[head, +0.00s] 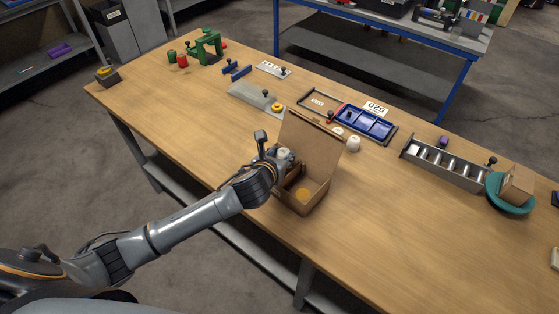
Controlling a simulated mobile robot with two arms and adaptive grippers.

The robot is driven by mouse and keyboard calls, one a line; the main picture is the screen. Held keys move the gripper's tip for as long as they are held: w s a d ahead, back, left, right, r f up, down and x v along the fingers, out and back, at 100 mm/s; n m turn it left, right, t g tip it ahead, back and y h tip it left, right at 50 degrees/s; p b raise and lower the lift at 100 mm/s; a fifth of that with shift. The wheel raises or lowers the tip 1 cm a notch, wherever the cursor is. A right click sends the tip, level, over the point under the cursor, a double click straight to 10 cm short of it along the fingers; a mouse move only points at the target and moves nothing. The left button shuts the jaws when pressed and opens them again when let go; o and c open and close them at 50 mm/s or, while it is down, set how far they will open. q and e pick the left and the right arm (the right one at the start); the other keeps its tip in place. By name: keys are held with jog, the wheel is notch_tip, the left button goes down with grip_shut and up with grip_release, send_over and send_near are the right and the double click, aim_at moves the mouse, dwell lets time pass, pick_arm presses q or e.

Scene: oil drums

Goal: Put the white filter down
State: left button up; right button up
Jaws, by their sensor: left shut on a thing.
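My left gripper (279,156) reaches in from the left and is shut on a small white thing, the white filter (285,153), at the left rim of an open cardboard box (315,196). The gripper hides part of the filter. I cannot tell whether the filter touches the box. A yellow round thing (303,194) lies inside the box, and its raised lid (311,150) stands up at the back. Another white round piece (353,144) stands on the table just right of the lid. My right gripper is not in view.
A metal slotted rack (443,164) and a teal round dish (510,205) stand at right. The wooden table (180,110) is clear at left and front right.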

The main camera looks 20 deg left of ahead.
pick_arm(q)
jog(key=shift+w+a+f, duration=0.2)
jog(key=shift+w+f, duration=0.2)
jog(key=shift+f, duration=0.15)
jog(key=shift+w+f+p, duration=0.1)
jog(key=shift+f+p, duration=0.2)
jog(key=shift+f, duration=1.4)
jog(key=o, duration=0.9)
jog(key=shift+a+f, duration=0.1)
jog(key=shift+f, duration=0.05)
jog(key=shift+r, duration=0.2)
jog(key=v, duration=1.2)
jog(key=shift+b, duration=0.3)
